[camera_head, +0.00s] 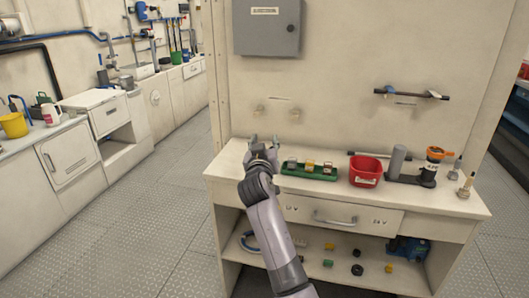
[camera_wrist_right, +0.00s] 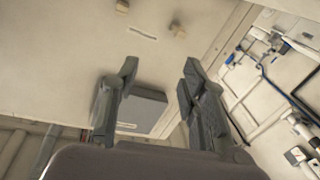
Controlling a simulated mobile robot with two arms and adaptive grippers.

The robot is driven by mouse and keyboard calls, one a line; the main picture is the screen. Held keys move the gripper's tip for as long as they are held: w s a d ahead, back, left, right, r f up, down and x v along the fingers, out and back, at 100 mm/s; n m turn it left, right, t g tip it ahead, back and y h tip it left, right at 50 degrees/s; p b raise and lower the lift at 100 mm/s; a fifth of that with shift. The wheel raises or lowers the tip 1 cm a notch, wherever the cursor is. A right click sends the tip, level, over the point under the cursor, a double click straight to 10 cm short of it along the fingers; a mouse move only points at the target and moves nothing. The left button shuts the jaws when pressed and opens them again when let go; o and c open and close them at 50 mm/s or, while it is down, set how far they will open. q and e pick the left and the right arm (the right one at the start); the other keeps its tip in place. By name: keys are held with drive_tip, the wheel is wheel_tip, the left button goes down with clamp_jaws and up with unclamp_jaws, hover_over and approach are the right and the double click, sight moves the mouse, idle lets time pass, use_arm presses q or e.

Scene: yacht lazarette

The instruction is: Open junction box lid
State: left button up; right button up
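The grey junction box (camera_head: 268,28) is fixed to the upper wall panel, with a pale label near its top and a small dark round latch at its right side. Its lid looks shut. My right gripper (camera_head: 264,140) is open and empty, above the left part of the workbench and well below the box. In the right wrist view the box (camera_wrist_right: 145,108) appears beyond and between the open fingers (camera_wrist_right: 157,85), apart from them. The left finger hides part of it. My left gripper is not in view.
The workbench (camera_head: 238,160) carries a green tray (camera_head: 290,172) with small blocks, a red bin (camera_head: 366,171), a grey cylinder (camera_head: 397,161) and an orange-topped item (camera_head: 435,154). A dark bar (camera_head: 411,93) is mounted on the wall. The wall below the box is mostly clear.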

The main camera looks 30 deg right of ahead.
drive_tip(key=shift+f, duration=0.3)
idle(0.4)
